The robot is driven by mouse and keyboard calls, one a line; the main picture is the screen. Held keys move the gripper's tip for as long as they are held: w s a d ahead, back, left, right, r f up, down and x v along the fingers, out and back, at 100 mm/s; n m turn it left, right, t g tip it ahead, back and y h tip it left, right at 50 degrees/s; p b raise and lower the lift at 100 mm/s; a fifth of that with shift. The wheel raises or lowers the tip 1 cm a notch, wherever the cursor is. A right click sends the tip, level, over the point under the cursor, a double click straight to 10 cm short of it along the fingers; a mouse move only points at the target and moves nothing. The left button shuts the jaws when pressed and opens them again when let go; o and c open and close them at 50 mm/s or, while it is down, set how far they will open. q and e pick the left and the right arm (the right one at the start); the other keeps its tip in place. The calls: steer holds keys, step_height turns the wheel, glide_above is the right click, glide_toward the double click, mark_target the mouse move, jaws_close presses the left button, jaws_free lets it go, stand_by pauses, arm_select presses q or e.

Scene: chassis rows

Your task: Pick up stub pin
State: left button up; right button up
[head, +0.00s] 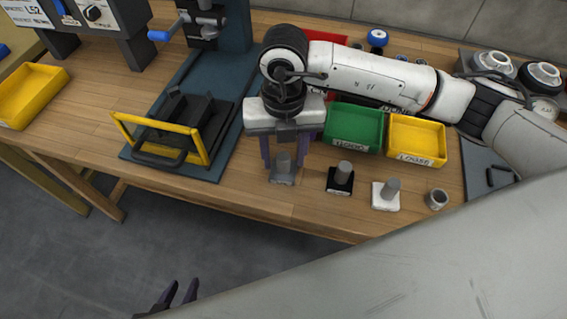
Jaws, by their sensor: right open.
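Three grey pins stand on small blocks along the front of the bench. One pin (283,162) is on a grey block, one (344,169) on a black block and one (391,187) on a white block. I cannot tell which is named the stub pin. My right gripper (285,150) points down with its purple fingers apart, above and around the top of the pin on the grey block. I see no contact. My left gripper (178,293) is at the bottom edge, away from the bench, with its two dark fingertips apart and nothing between them.
A short grey hollow cylinder (437,199) stands right of the white block. A green bin (354,128) and yellow bin (417,140) sit close behind the pins. The bench's front edge is near the blocks.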

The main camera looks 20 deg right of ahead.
steer(key=shift+f, duration=0.75)
jaws_close()
steer(key=shift+w+r, duration=0.1)
steer(key=shift+r, duration=0.15)
